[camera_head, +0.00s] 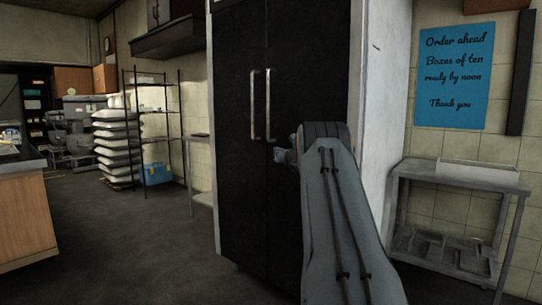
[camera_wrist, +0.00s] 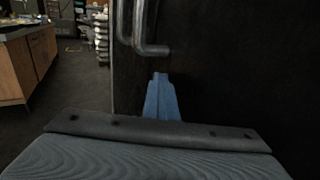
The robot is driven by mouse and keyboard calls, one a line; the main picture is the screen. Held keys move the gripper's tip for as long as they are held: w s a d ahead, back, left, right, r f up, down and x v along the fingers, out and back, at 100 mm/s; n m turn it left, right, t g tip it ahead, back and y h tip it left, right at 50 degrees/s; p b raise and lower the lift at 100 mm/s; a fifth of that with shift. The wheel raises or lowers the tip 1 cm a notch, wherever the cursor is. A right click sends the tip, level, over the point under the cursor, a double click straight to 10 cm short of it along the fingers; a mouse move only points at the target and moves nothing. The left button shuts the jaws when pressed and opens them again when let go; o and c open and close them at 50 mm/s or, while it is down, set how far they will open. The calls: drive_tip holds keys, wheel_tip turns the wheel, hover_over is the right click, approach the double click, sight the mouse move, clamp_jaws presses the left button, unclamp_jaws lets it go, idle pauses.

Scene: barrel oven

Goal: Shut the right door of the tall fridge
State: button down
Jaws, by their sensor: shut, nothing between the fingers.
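The tall fridge is black-fronted with two doors and a pale side. Its right door (camera_head: 308,75) stands flush or nearly flush with the left door (camera_head: 235,160); a small gap cannot be judged. Each door has a vertical metal bar handle, the right one (camera_head: 268,105) beside the middle seam. My gripper (camera_head: 280,156) is shut and empty, in front of the right door just below its handle. In the wrist view my blue-grey fingers (camera_wrist: 160,78) point at the dark door face, below a handle (camera_wrist: 150,48). I cannot tell whether they touch it. My arm hides the lower right door.
A metal side table (camera_head: 455,178) stands right of the fridge under a blue sign (camera_head: 455,77). A wire rack (camera_head: 152,120), stacked white sacks (camera_head: 115,145) and a blue box (camera_head: 157,173) are at the back left. A wooden counter (camera_head: 25,215) is at far left, with clear floor between.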

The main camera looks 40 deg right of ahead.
idle(0.5)
drive_tip(key=s+a+b, duration=0.3)
drive_tip(key=a+b, duration=0.1)
drive_tip(key=a, duration=0.9)
drive_tip(key=shift+a, duration=0.35)
drive_tip(key=shift+a, duration=0.1)
